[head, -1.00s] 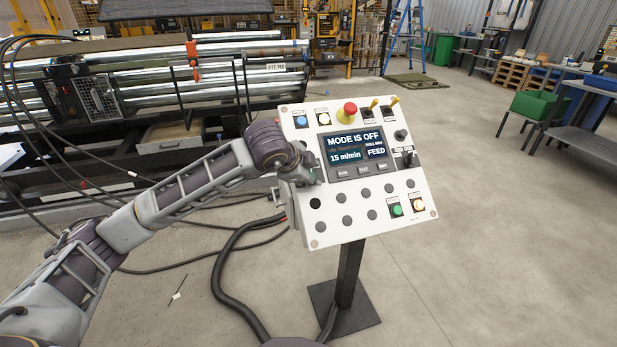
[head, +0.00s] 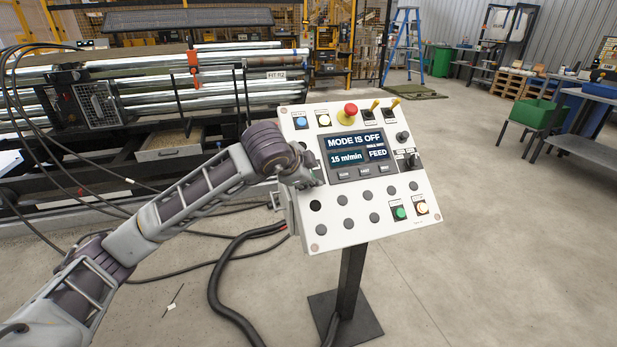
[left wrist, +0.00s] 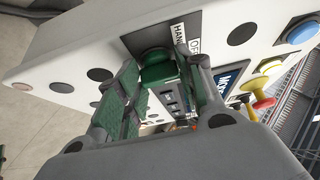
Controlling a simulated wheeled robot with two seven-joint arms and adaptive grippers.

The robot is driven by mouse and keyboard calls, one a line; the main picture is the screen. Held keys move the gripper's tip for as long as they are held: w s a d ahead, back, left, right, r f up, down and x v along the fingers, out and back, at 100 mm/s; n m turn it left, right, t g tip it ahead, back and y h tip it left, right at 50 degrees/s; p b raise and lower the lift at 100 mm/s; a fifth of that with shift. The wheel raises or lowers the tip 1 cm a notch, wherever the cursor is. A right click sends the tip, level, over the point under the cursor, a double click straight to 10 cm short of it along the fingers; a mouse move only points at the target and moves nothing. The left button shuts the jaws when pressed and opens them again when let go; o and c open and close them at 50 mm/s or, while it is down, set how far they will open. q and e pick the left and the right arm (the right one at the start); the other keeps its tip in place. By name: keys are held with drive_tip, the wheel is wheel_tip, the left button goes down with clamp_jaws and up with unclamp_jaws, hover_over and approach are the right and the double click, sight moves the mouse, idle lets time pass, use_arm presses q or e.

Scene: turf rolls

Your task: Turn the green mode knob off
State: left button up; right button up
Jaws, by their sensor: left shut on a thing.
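The white control panel (head: 330,222) stands tilted on a post, with a display (head: 356,149) reading "MODE IS OFF", "15 m/min" and "FEED". My left gripper (head: 312,180) is at the panel's left side, left of the display. In the left wrist view, the green mode knob (left wrist: 158,72) sits between the two fingers of my left gripper (left wrist: 160,78), which is shut on it. A label with "HAND" partly readable is beside the knob. In the head view the gripper and wrist hide the knob. My right gripper is not in view.
A red emergency button (head: 349,112) and two yellow toggle switches stick up along the panel's top. Green (head: 399,213) and pale (head: 421,208) buttons are at its lower right. A thick black cable (head: 222,285) lies on the floor. The floor right of the panel is clear.

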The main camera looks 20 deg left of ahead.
use_arm(q)
drive_tip(key=shift+f, duration=0.1)
drive_tip(key=o, duration=1)
drive_tip(key=shift+v, duration=6.05)
drive_tip(key=shift+d, duration=0.1)
